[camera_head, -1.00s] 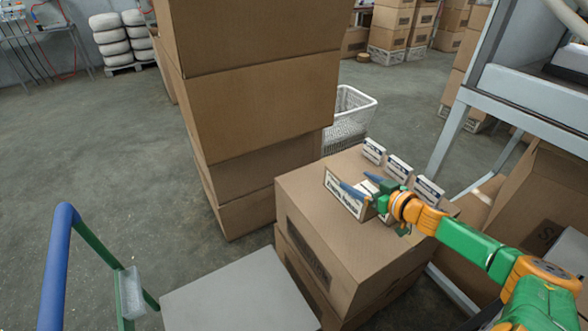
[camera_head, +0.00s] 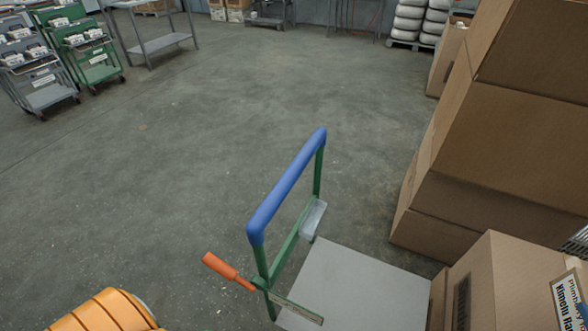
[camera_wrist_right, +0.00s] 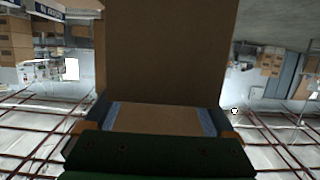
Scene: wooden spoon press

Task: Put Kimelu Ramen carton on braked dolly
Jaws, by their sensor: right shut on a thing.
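The Kimelu Ramen carton (camera_head: 567,300) shows at the right edge of the head view, its white label partly cut off by the frame. In the right wrist view the brown carton (camera_wrist_right: 165,60) fills the middle, between the blue fingers of my right gripper (camera_wrist_right: 160,120), which is shut on it. I cannot tell whether it is lifted. The dolly (camera_head: 360,285) has a bare grey platform, a green frame, a blue push handle (camera_head: 287,187) and an orange lever (camera_head: 220,266) at its left side. My left gripper is not in view.
A large brown box (camera_head: 505,285) stands right of the dolly's platform, with a tall box stack (camera_head: 490,140) behind it. The floor left of and behind the dolly is clear. Carts (camera_head: 85,50) and a grey table (camera_head: 160,43) stand far back.

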